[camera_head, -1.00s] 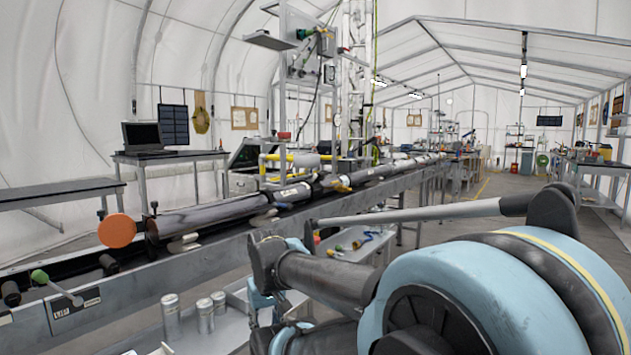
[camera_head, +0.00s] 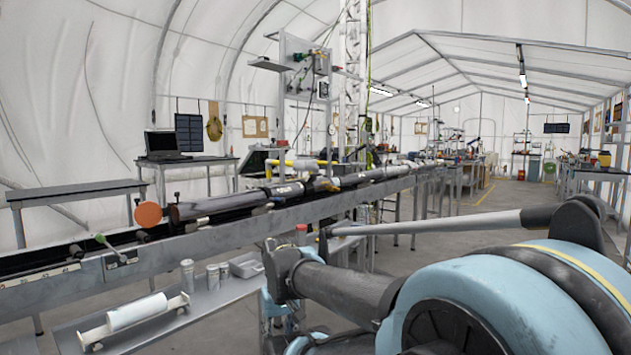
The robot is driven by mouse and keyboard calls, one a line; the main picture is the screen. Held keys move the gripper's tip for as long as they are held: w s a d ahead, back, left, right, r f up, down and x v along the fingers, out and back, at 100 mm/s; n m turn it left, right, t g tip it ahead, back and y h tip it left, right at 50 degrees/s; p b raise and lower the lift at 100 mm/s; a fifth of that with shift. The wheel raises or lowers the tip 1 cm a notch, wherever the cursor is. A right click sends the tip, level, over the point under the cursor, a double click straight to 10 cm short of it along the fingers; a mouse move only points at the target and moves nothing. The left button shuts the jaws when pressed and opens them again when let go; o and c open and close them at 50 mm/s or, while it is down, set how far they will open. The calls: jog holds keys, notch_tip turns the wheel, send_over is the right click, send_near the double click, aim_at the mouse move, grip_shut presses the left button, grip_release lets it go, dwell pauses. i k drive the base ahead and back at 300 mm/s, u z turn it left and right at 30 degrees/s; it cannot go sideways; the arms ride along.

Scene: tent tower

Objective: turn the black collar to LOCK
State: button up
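A long dark tube assembly (camera_head: 225,207) lies along a raised metal rail bench, running from the left middle toward the far right. A black collar-like band (camera_head: 318,185) shows on the tube, beside a section with a white label (camera_head: 287,190). Its markings are too small to read, so I cannot tell where it is turned. An orange round cap (camera_head: 148,215) stands by the tube's near end. My arm fills the lower right with its light-blue joint and dark links. I see no gripper fingers, and nothing of mine touches the tube.
The rail bench (camera_head: 190,247) crosses the left half. A low shelf in front holds a white roll (camera_head: 138,311), metal canisters (camera_head: 213,276) and a grey box (camera_head: 246,265). A laptop (camera_head: 162,144) stands on a table behind. The floor (camera_head: 440,250) right of the bench is open.

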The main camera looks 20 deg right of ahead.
aim_at(310, 187)
jog(key=z, duration=0.75)
jog(key=i, duration=0.95)
jog(key=z, duration=0.05)
